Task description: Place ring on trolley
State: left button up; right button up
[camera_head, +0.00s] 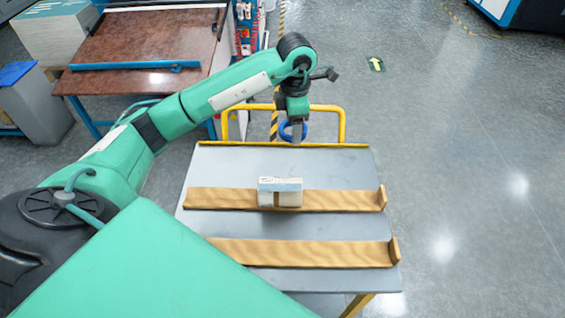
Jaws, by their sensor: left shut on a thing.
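My left gripper (297,122) points down above the far edge of the trolley, near its yellow handle. It is shut on a small blue ring (286,133), which shows partly beside the fingers. The trolley (225,165) has a grey flat top with two brown wooden rails, each with an upright stop at its right end. A pale block with a bluish top (280,191) rests on the far rail (340,200). The near rail (310,253) is bare. My right gripper is not in view.
A yellow handle bar (343,125) stands up at the trolley's far edge. A reddish-brown table (140,55) with a blue bar (135,66) stands at the back left. Open grey floor (460,170) lies to the right.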

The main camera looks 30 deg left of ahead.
pick_arm(q)
jog(key=w+a+r+n, duration=0.2)
jog(key=a+n, duration=0.2)
jog(key=n, duration=0.5)
jog(key=n+p, duration=0.2)
jog(key=p, duration=0.1)
send_over(282, 164)
notch_tip(282, 164, down, 14)
jog(key=shift+f, duration=0.15)
notch_tip(282, 164, down, 2)
jog(key=shift+w, duration=0.1)
notch_tip(282, 164, down, 3)
jog(key=shift+f+p, duration=0.15)
jog(key=shift+p, duration=0.25)
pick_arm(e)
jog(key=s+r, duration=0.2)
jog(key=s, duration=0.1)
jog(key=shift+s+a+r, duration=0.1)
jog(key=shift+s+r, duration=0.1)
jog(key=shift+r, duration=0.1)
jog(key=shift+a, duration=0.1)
